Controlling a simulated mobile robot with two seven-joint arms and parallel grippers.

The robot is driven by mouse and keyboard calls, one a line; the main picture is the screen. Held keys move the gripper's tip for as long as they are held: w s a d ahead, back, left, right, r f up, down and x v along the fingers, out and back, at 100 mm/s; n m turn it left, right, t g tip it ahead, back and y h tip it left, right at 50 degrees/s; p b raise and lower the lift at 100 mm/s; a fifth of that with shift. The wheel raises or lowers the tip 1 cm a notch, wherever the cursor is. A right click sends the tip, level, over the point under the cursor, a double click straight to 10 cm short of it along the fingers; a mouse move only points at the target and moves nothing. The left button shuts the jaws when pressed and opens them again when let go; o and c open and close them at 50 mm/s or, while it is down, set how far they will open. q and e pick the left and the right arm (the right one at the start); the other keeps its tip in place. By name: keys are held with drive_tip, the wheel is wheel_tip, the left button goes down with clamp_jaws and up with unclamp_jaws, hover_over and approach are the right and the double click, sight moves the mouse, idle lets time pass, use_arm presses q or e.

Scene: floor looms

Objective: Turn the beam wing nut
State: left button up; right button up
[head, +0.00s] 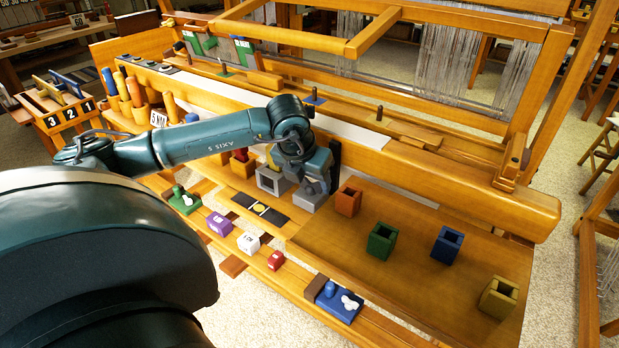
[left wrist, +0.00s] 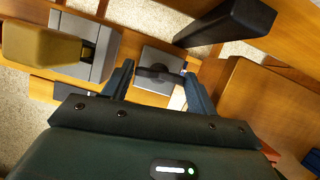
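The wing nut (left wrist: 157,73) looks like a dark knob with side wings, on a square grey block (left wrist: 158,58) in the left wrist view. In the head view that grey block (head: 308,201) sits on the loom's front ledge, partly covered by my arm, and the nut is hidden. My left gripper (left wrist: 158,76) is open, its fingers apart with the nut between them in the picture. I cannot tell whether either finger touches it. In the head view the left gripper (head: 318,186) is just over the grey block. My right gripper is not in view.
A dark upright post (head: 335,162) stands close beside the gripper; a grey box with a square opening (head: 272,181) is to its left.

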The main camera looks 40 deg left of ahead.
use_arm(q)
drive_tip(key=c, duration=0.4)
drive_tip(key=shift+f+m+b, duration=0.1)
drive_tip(key=shift+m+b, duration=0.25)
drive_tip(key=shift+m, duration=0.05)
drive_tip(key=shift+m+h, duration=0.3)
drive_tip(key=o, duration=1)
